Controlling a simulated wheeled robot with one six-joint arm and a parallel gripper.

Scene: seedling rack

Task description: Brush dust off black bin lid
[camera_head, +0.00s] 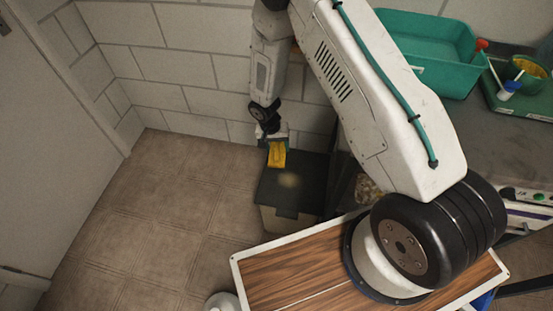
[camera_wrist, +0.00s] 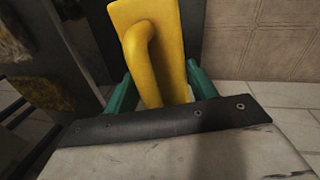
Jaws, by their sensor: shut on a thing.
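The black bin lid (camera_head: 300,198) tops a light-sided bin (camera_head: 285,222) on the floor by the wall. A pale dusty patch (camera_head: 289,181) shows near the lid's middle. My gripper (camera_head: 276,144) is over the lid's back part, shut on a yellow brush (camera_head: 277,157). In the wrist view the brush (camera_wrist: 168,30) shows its flat yellow back and curved handle between the teal fingers of my gripper (camera_wrist: 160,88). Its bristles are hidden. I cannot tell whether it touches the lid. Dark surface beside the brush in the wrist view appears to be the lid (camera_wrist: 194,35).
A dark bench (camera_head: 470,140) at the right holds a teal tub (camera_head: 430,75) and a green tray (camera_head: 520,105) with small tools. A dark frame (camera_wrist: 40,60) stands left of the brush in the wrist view. Tiled floor (camera_head: 165,200) left of the bin is clear.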

